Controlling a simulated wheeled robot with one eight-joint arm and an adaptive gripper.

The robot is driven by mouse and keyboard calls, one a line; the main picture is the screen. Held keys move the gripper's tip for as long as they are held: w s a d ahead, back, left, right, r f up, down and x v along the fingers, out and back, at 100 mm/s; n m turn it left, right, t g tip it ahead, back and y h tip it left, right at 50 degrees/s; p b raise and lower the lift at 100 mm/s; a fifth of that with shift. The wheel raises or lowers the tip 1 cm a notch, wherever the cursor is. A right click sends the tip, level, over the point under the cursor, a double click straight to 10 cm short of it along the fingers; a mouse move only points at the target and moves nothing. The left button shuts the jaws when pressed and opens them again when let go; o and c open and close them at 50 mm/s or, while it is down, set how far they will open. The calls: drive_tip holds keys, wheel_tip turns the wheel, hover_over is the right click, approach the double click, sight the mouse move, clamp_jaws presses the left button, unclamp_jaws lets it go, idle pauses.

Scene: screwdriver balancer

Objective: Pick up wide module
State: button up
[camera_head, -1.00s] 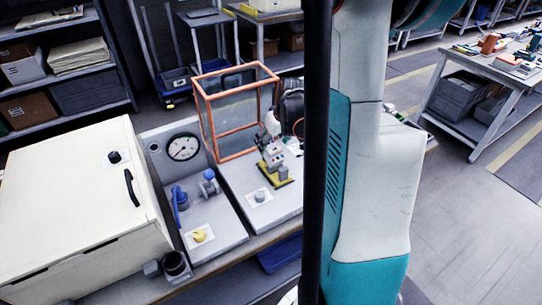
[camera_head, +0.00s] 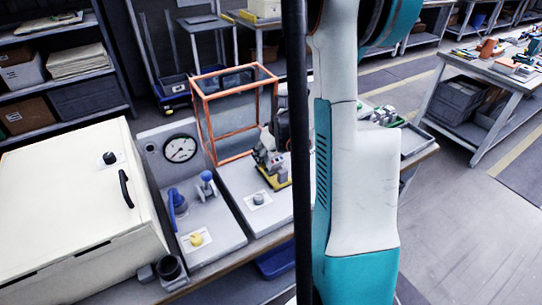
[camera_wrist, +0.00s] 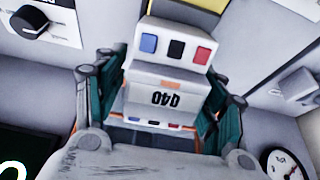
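A pale grey, stepped module (camera_wrist: 165,75) marked "040", upside down in the picture, fills the middle of the wrist view. Blue, black and red squares line its upper block. In the head view a small grey-white module (camera_head: 268,157) stands on a yellow base (camera_head: 279,182) on the bench. My gripper (camera_wrist: 165,112) has a teal-padded finger on each side of the marked module. Both fingers look very close to its sides; I cannot tell whether they press on it. In the head view my dark gripper is mostly hidden behind the pole, at the module's right.
An orange-framed clear box (camera_head: 236,110) stands just behind the module. A panel with a gauge (camera_head: 180,149) and blue handles is to the left, beside a large cream cabinet (camera_head: 75,200). A grey tray (camera_head: 418,138) lies at the bench's right end.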

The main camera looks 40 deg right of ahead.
drive_tip(key=c, duration=1)
